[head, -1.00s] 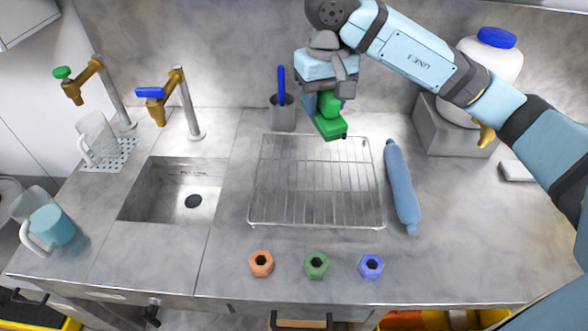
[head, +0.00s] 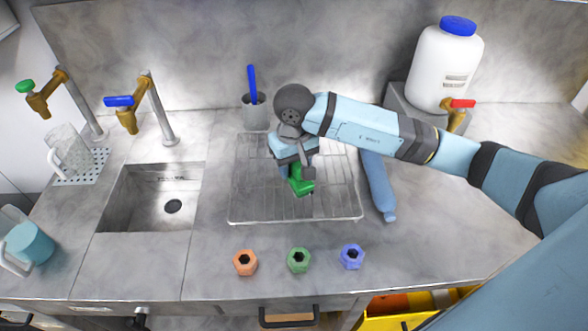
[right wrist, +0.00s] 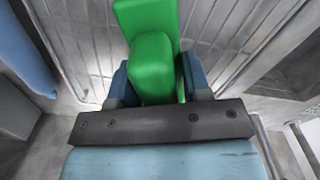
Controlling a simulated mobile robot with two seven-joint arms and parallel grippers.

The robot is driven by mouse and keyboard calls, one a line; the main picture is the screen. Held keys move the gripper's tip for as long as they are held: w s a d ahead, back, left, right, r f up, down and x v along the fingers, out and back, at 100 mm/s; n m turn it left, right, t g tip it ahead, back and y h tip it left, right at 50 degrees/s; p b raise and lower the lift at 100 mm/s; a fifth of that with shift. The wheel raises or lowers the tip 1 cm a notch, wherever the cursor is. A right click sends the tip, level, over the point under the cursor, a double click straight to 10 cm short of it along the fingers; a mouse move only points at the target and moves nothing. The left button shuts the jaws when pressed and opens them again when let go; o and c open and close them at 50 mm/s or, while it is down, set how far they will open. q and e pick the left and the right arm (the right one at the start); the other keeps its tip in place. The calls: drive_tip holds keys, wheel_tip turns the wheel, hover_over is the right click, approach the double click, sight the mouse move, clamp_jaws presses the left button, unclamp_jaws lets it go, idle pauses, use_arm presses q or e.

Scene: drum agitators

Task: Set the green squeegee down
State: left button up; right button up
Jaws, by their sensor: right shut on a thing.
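The green squeegee (head: 301,181) is in my right gripper (head: 296,172), over the middle of the wire rack (head: 245,212) in the head view. In the right wrist view the squeegee's green block (right wrist: 152,62) sits between the two blue fingers, which are shut on it. The rack's wires show behind it. I cannot tell whether the squeegee touches the rack. My left gripper is not in view.
A blue rolled cloth (head: 378,183) lies right of the rack. A grey cup (head: 254,112) with a blue handle stands behind it. Orange (head: 245,263), green (head: 299,260) and blue (head: 351,257) hex nuts lie in front. The sink (head: 150,200) is left; a white jug (head: 444,65) is back right.

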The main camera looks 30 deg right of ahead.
wheel_tip(320, 180, down, 2)
drive_tip(key=shift+f, duration=0.1)
drive_tip(key=shift+f, duration=0.1)
drive_tip(key=shift+f, duration=0.2)
drive_tip(key=o, duration=0.9)
drive_tip(key=shift+r, duration=0.1)
